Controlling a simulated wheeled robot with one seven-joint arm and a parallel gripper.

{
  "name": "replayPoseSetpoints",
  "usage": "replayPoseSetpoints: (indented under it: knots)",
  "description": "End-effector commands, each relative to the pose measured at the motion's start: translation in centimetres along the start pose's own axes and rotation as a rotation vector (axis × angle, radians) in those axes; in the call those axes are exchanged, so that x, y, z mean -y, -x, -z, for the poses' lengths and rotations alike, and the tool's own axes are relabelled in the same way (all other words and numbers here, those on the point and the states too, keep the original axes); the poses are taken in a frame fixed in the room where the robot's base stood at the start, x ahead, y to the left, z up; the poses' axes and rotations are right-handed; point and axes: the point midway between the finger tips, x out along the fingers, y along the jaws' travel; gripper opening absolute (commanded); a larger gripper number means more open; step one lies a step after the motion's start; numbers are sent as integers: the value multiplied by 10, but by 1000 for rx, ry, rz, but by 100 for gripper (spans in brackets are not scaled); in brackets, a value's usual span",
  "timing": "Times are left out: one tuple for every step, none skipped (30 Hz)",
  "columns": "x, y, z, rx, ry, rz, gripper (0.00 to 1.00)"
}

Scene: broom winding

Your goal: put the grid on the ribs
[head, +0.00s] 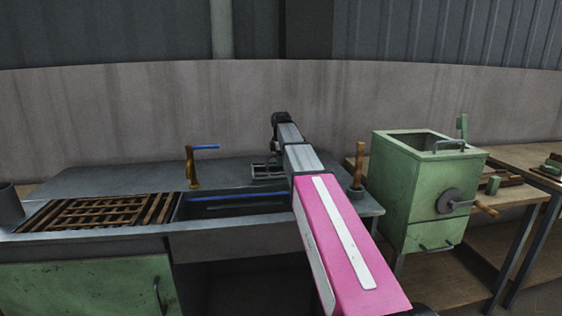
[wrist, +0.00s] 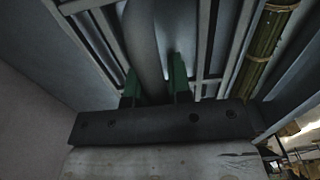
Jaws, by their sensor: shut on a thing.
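In the head view, a small grey frame, seemingly this grid (head: 262,171), shows just left of my arm's far end, over the back of the bench beyond the basin. My arm hides part of it, and I cannot tell whether it touches the bench top. The brown wooden slats, likely the ribs (head: 160,209), lie at the left of the bench, some crossed like a lattice. The grid is apart from them, to their right.
An open basin with a blue strip (head: 235,196) lies between the slats and my arm. A brass tap with a blue lever (head: 193,165) stands behind it. A wooden-handled tool (head: 358,165) and a green cranked box (head: 425,190) are at right. The bench's back left is clear.

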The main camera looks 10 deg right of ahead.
Motion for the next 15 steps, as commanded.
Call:
replayPoseSetpoints:
  knots:
    - [0, 0, 0, 0, 0, 0, 0]
    - [0, 0, 0, 0, 0, 0, 0]
    - [0, 0, 0, 0, 0, 0, 0]
    - [0, 1, 0, 0, 0, 0, 0]
    - [0, 1, 0, 0, 0, 0, 0]
    - [0, 1, 0, 0, 0, 0, 25]
    - [0, 0, 0, 0, 0, 0, 35]
    - [0, 0, 0, 0, 0, 0, 45]
    - [0, 0, 0, 0, 0, 0, 49]
    - [0, 0, 0, 0, 0, 0, 49]
    - [0, 0, 0, 0, 0, 0, 49]
    - [0, 0, 0, 0, 0, 0, 49]
    - [0, 0, 0, 0, 0, 0, 49]
    - [0, 0, 0, 0, 0, 0, 49]
    - [0, 0, 0, 0, 0, 1, 49]
